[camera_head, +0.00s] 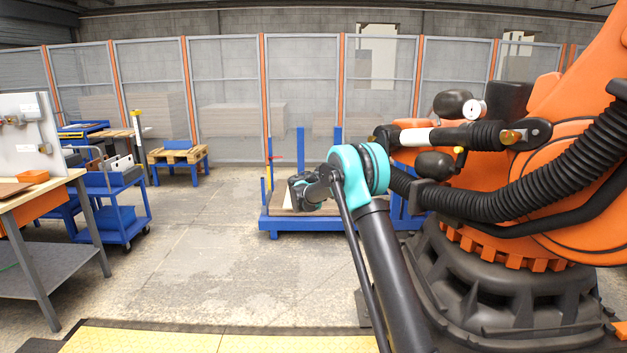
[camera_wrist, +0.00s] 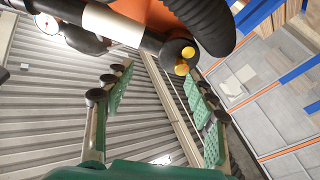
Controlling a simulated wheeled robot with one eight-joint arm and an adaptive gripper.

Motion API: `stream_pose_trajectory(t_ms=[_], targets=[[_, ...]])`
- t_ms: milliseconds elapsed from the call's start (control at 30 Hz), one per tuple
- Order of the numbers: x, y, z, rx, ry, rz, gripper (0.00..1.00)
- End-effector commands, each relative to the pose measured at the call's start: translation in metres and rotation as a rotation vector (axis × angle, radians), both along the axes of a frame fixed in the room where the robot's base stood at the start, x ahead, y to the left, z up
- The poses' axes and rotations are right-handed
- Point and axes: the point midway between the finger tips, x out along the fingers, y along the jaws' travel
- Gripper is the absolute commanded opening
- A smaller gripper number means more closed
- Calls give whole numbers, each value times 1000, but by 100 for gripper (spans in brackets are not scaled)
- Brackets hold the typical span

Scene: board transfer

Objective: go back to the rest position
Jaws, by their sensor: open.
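My gripper (camera_head: 302,192) is at the end of my dark arm with teal joints, near the middle of the head view, small and partly hidden by my wrist. In the wrist view my gripper (camera_wrist: 157,76) shows two green-padded fingers spread wide apart, with nothing between them. In the head view it appears in front of the blue cart (camera_head: 300,224).
A large orange robot arm (camera_head: 565,195) with a black hose fills the right side. Its hose (camera_wrist: 208,25) shows beyond my fingers in the wrist view. A workbench (camera_head: 22,192) and blue trolley (camera_head: 120,218) stand left. The middle floor is clear.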

Motion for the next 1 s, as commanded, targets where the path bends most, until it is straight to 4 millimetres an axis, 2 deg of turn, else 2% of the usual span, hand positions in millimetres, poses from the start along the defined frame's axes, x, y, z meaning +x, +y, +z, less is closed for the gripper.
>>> stream_pose_trajectory(t_ms=[167,300,367,500,733,867,1000], targets=[[-43,-46,-10,98,147,-35,56],[-95,-83,-29,205,298,-48,56],[-119,-95,-38,251,360,-47,56],[-179,-117,-63,360,500,-27,56],[-288,-131,-109,541,702,52,56],[-351,-127,-137,643,797,123,56],[-419,-114,-168,748,880,218,56]])
